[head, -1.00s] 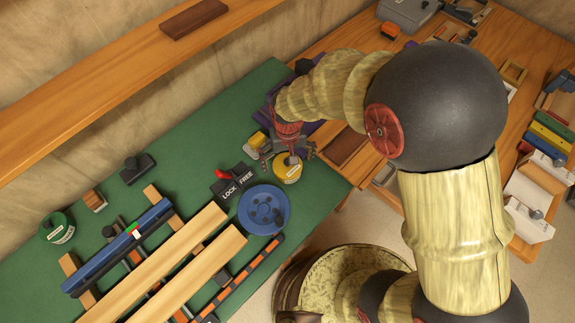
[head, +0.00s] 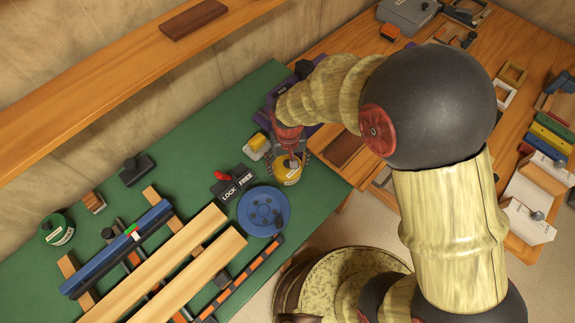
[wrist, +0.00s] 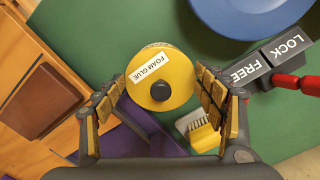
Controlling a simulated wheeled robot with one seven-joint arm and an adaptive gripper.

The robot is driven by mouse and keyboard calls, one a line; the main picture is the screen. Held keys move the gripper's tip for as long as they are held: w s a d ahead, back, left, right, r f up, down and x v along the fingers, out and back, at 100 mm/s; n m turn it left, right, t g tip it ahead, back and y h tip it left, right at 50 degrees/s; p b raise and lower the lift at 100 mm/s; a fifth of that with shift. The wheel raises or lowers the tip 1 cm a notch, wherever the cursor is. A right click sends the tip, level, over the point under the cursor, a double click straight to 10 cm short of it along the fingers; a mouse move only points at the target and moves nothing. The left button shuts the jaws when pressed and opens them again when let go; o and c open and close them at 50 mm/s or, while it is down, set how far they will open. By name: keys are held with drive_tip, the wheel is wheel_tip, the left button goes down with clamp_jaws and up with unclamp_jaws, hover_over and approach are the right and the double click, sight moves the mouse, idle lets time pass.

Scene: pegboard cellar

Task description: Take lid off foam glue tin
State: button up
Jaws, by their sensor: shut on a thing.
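The foam glue tin stands on the green bench top, and its round yellow lid (wrist: 160,75) faces up with a black knob and a white FOAM GLUE label. In the head view the yellow tin (head: 288,175) shows just below my gripper (head: 288,159). In the wrist view my gripper (wrist: 163,92) has one finger on each side of the lid and is shut on it at the rim. The tin body is hidden under the lid in the wrist view, so I cannot tell whether the fingers also touch its wall.
A blue round disc (head: 263,211) and a LOCK/FREE block with a red lever (head: 231,186) sit close by. A yellow-backed brush (wrist: 202,130) lies beside the tin. A purple item (wrist: 130,145) is also near.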

drive_tip(key=shift+s+f, duration=0.1)
drive_tip(key=shift+s, duration=0.05)
drive_tip(key=c, duration=0.5)
drive_tip(key=shift+c, duration=0.2)
